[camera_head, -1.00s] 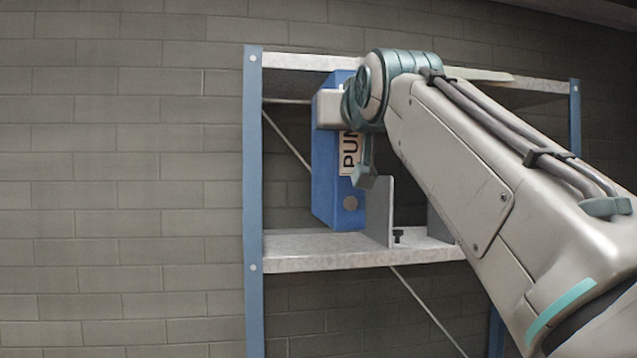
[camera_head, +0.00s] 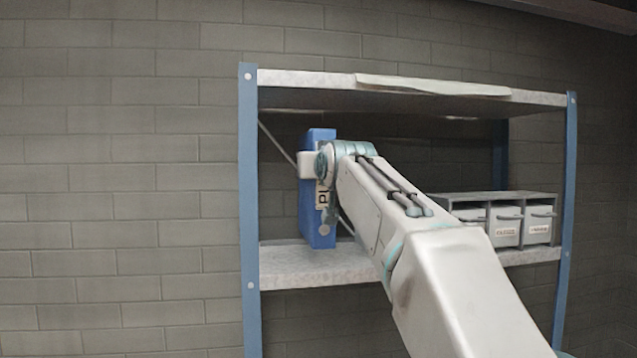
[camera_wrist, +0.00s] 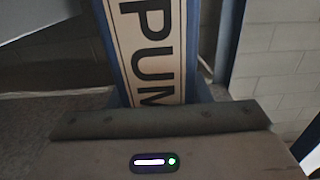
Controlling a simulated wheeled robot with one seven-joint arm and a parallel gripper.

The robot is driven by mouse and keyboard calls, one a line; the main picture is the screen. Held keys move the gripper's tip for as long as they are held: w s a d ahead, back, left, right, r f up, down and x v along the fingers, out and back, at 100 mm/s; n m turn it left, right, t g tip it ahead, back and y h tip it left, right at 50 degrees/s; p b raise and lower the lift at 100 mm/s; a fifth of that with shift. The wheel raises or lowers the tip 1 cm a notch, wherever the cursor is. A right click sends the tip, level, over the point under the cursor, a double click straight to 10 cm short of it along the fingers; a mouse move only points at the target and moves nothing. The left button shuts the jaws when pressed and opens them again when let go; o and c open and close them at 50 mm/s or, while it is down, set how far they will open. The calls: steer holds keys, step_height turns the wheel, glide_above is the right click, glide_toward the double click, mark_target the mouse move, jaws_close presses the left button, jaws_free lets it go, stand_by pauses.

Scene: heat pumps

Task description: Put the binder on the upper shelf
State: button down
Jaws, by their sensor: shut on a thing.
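The blue binder (camera_head: 317,230) stands upright at the left end of the shelf bay, between the top board (camera_head: 310,79) and the shelf board below (camera_head: 300,268). Its pale spine label faces me, and the letters "PUM" show in the wrist view (camera_wrist: 150,50). My gripper (camera_head: 313,165) is shut on the upper part of the binder. The binder's foot is at the level of the lower board; I cannot tell whether it touches. My arm hides the board right of the binder.
A grey unit with several labelled drawers (camera_head: 507,222) stands on the same board at the right. A pale flat sheet (camera_head: 430,85) lies on the top board. Blue posts (camera_head: 249,200) bound the rack. A brick wall (camera_head: 120,180) is behind.

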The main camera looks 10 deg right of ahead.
mark_target(313, 198)
steer(key=f, duration=0.1)
steer(key=f+p, duration=0.1)
steer(key=f, duration=0.1)
steer(key=shift+w+f, duration=0.2)
steer(key=shift+f, duration=0.2)
steer(key=shift+f+b, duration=0.15)
steer(key=shift+b, duration=0.25)
steer(key=c, duration=0.8)
jaws_free()
steer(key=shift+o, duration=0.2)
